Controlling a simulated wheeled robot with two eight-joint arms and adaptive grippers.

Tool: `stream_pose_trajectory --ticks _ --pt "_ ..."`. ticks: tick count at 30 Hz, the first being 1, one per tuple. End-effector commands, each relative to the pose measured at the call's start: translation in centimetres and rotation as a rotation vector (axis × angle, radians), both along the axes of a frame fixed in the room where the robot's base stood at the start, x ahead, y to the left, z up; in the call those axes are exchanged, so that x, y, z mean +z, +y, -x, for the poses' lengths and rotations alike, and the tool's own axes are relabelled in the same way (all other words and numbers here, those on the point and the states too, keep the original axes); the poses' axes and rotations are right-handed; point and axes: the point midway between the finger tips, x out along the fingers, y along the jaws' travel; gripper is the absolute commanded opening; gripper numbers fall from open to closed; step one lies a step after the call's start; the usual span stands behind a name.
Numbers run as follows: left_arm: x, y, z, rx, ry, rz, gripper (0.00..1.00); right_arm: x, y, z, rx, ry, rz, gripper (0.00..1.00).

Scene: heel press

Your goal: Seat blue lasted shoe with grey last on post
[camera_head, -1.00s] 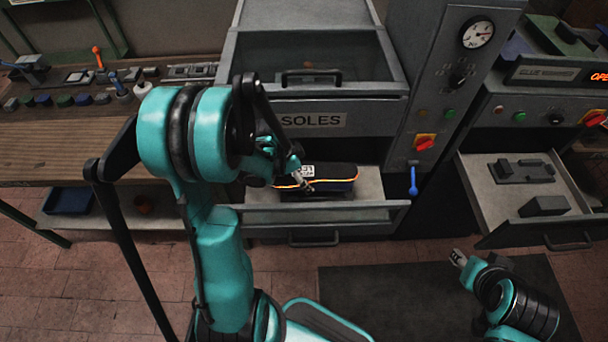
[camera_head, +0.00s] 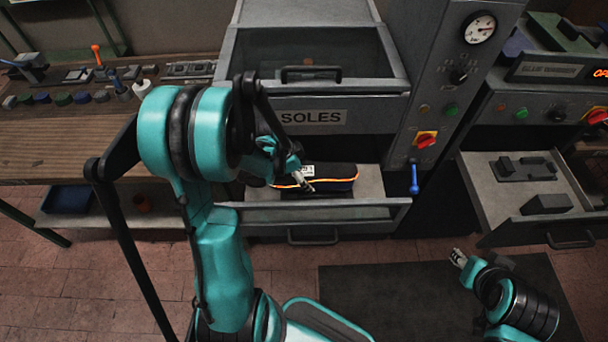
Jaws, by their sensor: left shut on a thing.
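A dark shoe-shaped piece (camera_head: 337,172) with an orange line along its side and a white label lies lengthwise across the open grey tray (camera_head: 370,184) below the SOLES sign. My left gripper (camera_head: 306,184) reaches it from the left and is shut on its near side. My arm hides the left end of the piece. I cannot make out a grey last or a post under it. My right gripper (camera_head: 459,256) is low at the right, over the floor and away from the piece; its jaws are too small to read.
A hooded grey cabinet (camera_head: 310,115) rises behind the tray. A gauge panel with a blue lever (camera_head: 413,180) stands beside it. An open drawer (camera_head: 485,195) with dark blocks is at the right. A wooden bench (camera_head: 60,135) with several small parts is at the left.

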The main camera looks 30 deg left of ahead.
Motion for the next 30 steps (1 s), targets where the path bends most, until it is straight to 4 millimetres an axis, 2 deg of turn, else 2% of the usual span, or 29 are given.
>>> stream_pose_trajectory --ticks 20,21,24,30 --pt "-0.94 -0.01 -0.02 0.000 -0.001 0.001 0.17 -0.97 0.00 0.00 0.000 0.000 0.000 0.40" --pt "-0.96 -0.01 -0.02 0.000 -0.001 0.001 0.79 -0.98 0.00 0.00 0.000 0.000 0.000 0.40" --pt "-0.90 -0.02 -0.01 0.000 -0.001 0.001 1.00 -0.92 0.00 0.00 0.000 0.000 0.000 0.40" --pt "-0.92 -0.01 -0.01 0.000 0.000 0.000 1.00 -0.92 0.00 0.00 0.000 0.000 0.000 0.40"
